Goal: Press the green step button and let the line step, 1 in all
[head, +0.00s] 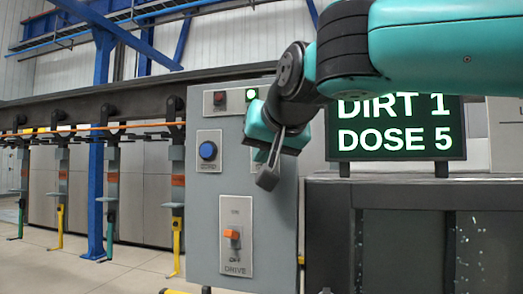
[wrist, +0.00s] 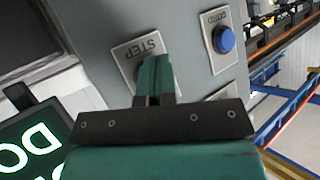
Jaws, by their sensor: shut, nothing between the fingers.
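The grey control panel (head: 206,250) stands in the middle of the head view. In the wrist view its STEP plate (wrist: 128,52) lies right at my fingertips. The green step button is hidden behind my fingers in both views. My gripper (wrist: 152,68) is shut and empty, its fingers pointing at the plate. I cannot tell whether the tips touch the button. In the head view my gripper (head: 256,128) is in front of the panel's upper right part.
A blue button (head: 208,150) is left of my gripper; an orange drive switch (head: 232,234) is below. A green lamp (head: 251,94) is lit beside a dark red one (head: 219,98). A display (head: 395,143) reads DIRT 1, DOSE 5. Hangers (head: 178,165) hang from the rail at left.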

